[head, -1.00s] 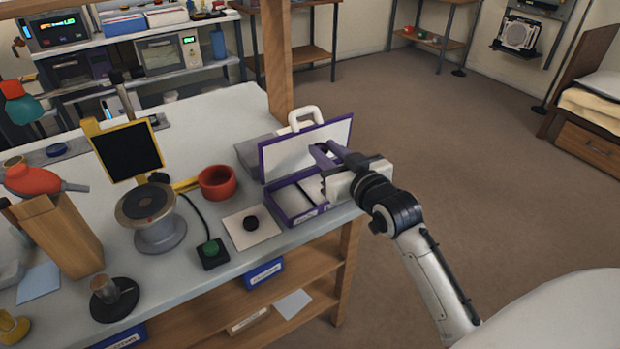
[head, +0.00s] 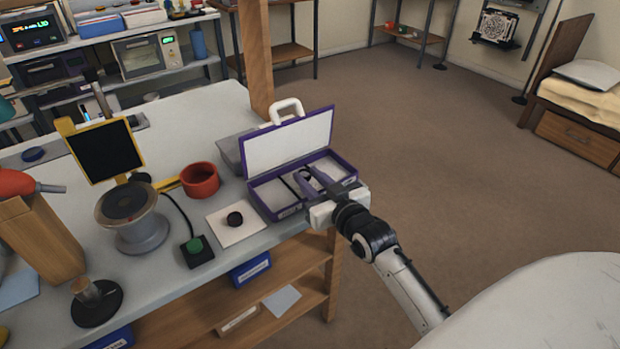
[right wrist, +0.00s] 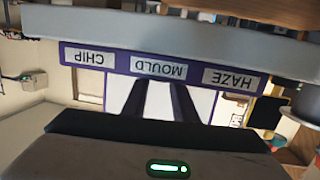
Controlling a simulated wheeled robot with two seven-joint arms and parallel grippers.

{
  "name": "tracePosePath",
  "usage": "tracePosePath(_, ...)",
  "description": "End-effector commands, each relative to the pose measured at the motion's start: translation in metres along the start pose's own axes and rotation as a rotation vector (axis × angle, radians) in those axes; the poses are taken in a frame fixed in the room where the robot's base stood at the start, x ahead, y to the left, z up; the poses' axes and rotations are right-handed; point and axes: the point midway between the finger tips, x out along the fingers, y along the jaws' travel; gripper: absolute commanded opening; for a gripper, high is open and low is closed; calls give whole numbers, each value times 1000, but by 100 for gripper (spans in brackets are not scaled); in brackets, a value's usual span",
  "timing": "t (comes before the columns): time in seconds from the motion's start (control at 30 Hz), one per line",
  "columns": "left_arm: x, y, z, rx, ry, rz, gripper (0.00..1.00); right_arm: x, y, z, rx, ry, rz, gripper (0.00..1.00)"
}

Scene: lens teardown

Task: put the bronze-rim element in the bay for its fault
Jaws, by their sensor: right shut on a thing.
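The open purple case (head: 352,172) stands on the bench with its lid raised behind it. In the right wrist view its front wall (right wrist: 122,68) shows upside down, with the labels CHIP (right wrist: 88,58), MOULD (right wrist: 158,69) and HAZE (right wrist: 233,79). My right gripper (head: 309,181) reaches into the case from the front right, its fingers in line with the MOULD label in the wrist view. It is shut on a small dark round thing (head: 303,174), likely the element. Its bronze rim is too small to make out, and its height above the bay floor is unclear. My left gripper is out of view.
Left of the case lie a white mat (head: 222,232) with a dark disc (head: 235,219), a red ring-shaped dish (head: 200,180) and a green button box (head: 196,251). A round grey stand (head: 139,225) is further left. The raised lid (head: 290,143) blocks the back.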

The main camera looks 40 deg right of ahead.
Motion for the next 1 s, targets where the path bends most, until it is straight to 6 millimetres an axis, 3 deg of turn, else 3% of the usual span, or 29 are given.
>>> tracePosePath(0.43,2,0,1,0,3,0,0,2,0,12,0,-3,0,5)
tracePosePath(0.47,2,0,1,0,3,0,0,2,0,13,0,-4,0,27)
tracePosePath(0.57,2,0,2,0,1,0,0,2,0,14,0,-6,0,44)
tracePosePath(0.8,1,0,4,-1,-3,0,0,1,1,15,1,-11,2,44)
tracePosePath(1.0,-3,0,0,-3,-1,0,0,-7,1,4,1,-14,2,44)
